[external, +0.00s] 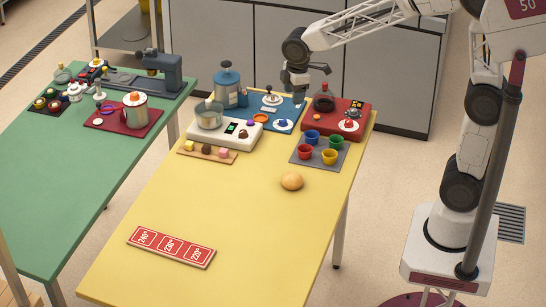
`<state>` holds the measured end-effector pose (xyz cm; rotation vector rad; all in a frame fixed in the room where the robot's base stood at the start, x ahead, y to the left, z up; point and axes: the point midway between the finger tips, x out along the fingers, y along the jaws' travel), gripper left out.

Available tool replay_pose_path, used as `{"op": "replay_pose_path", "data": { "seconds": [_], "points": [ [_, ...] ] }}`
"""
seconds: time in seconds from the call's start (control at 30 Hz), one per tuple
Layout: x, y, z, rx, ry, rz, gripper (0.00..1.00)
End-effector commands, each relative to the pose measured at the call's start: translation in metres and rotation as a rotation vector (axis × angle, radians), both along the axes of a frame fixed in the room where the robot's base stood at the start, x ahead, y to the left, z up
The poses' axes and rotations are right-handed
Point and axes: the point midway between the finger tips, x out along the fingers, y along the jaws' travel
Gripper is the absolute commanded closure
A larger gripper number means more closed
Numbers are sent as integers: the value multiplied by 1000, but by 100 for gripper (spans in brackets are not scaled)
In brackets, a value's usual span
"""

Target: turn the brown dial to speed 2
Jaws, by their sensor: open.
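A white appliance (221,140) stands towards the back of the yellow table. A small brown dial (243,134) sits on its front right, next to a green-lit display (231,128). The speed marks and the dial's setting are too small to read. My gripper (297,98) is open and hangs above the back of the table, to the right of and behind the dial, apart from it. I see nothing held in it.
A silver bowl (209,115) sits on the appliance. A blue board (272,109) with knobs and a red unit (345,117) stand right of it. Coloured cups on a grey mat (299,158) and a bun (292,181) lie nearer.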

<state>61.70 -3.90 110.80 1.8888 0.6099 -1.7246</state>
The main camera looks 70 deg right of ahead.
Motion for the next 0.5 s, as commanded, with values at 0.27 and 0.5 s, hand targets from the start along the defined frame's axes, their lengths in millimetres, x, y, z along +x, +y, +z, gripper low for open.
{"op": "replay_pose_path", "data": {
  "seconds": [0.27, 0.5],
  "points": [
    [57, -10, -30, -8, 29, 130, 39],
    [103, -20, -61, -13, 51, 243, 39]
  ]
}}
